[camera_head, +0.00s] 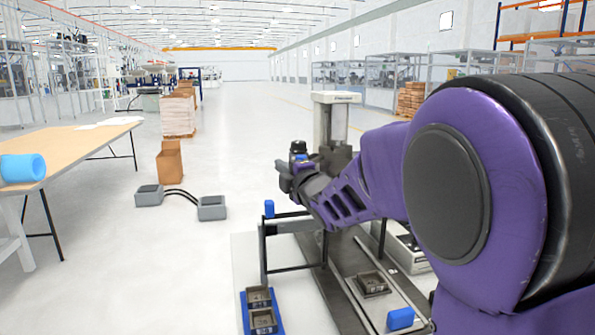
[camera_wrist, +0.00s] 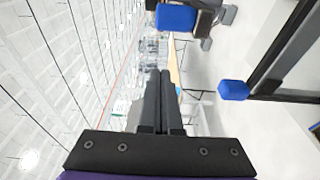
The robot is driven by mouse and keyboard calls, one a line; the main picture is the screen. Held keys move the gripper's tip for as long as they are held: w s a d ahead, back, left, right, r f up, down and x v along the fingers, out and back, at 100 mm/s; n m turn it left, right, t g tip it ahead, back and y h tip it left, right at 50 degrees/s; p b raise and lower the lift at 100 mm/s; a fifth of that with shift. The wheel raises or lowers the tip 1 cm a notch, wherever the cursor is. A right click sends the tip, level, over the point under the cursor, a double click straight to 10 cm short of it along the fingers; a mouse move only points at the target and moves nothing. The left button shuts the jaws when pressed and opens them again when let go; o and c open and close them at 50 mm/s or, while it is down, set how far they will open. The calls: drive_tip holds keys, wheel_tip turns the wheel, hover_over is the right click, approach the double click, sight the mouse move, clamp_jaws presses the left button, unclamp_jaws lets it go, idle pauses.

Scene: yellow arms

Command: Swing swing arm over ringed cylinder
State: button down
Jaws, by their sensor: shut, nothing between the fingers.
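A dark frame arm (camera_head: 290,215) with a blue end cap (camera_head: 269,208) stands on the machine in the head view; I take it for the swing arm, but cannot be sure. A blue cap on a dark bar (camera_wrist: 233,90) shows right of my fingers in the wrist view, apart from them. My gripper (camera_head: 288,178) is beside the machine column, above and right of the cap in the head view. In the wrist view my gripper (camera_wrist: 158,75) has its black fingers together and empty. I cannot pick out a ringed cylinder with certainty; my purple arm hides much of the machine.
A pale column (camera_head: 336,118) rises behind my gripper. A blue tray (camera_head: 247,312) with square metal parts and a blue block (camera_head: 401,318) lie low in front. A table (camera_head: 75,142) with a blue roll (camera_head: 22,168) stands left.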

drive_tip(key=w+d, duration=0.1)
drive_tip(key=w+d+p, duration=0.1)
drive_tip(key=w, duration=0.1)
drive_tip(key=shift+w+d, duration=0.25)
drive_tip(key=shift+w, duration=0.05)
idle(0.4)
